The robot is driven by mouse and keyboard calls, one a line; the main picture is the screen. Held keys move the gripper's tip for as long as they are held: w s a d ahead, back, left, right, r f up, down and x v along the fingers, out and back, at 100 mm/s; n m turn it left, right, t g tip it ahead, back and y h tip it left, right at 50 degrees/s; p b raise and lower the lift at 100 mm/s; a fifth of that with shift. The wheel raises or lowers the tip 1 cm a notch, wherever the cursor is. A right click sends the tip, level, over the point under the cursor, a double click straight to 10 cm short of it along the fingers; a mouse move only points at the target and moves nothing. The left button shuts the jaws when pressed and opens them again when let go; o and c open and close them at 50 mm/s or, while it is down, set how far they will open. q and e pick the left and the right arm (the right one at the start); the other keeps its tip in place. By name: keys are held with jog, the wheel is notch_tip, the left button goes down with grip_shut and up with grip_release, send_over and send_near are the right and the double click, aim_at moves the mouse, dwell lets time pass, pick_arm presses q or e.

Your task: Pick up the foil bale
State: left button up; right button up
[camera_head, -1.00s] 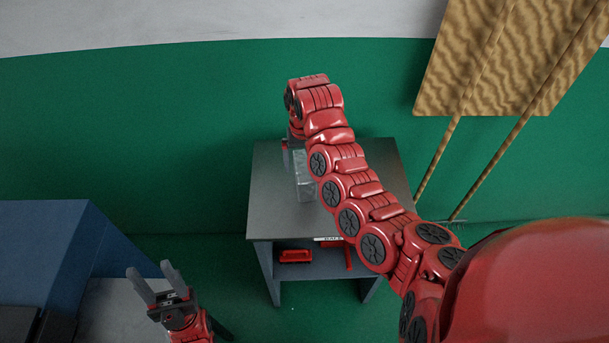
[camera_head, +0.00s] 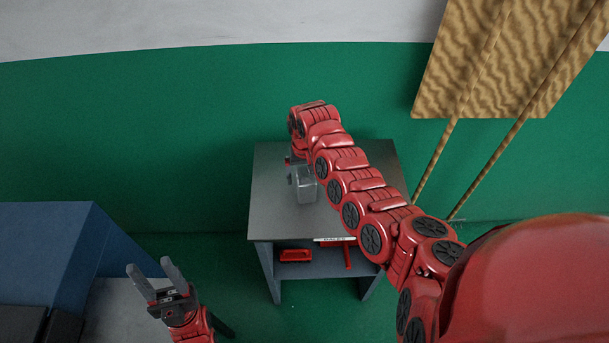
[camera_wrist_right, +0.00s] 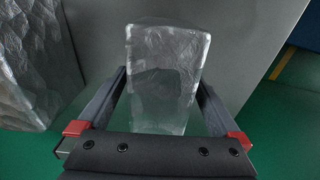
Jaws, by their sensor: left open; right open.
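The foil bale (camera_head: 306,188), a silvery crinkled block, stands on the grey table top, partly hidden by my right arm in the head view. In the right wrist view the bale (camera_wrist_right: 162,85) stands between the two fingers of my right gripper (camera_wrist_right: 162,90). The fingers are open, one on each side of it, and I cannot tell whether they touch it. In the head view my right gripper (camera_head: 294,171) is mostly hidden under its arm. My left gripper (camera_head: 154,281) is open and empty at the lower left, away from the table.
A second, larger-looking crinkled silver block (camera_wrist_right: 30,60) is at the left of the right wrist view. The grey table (camera_head: 272,215) has clear room at its front left. Its lower shelf holds a red item (camera_head: 295,255). A blue box-like unit (camera_head: 45,250) stands at the left.

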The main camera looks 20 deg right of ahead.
grip_shut()
dwell(0.4)
jog(key=shift+r, duration=0.2)
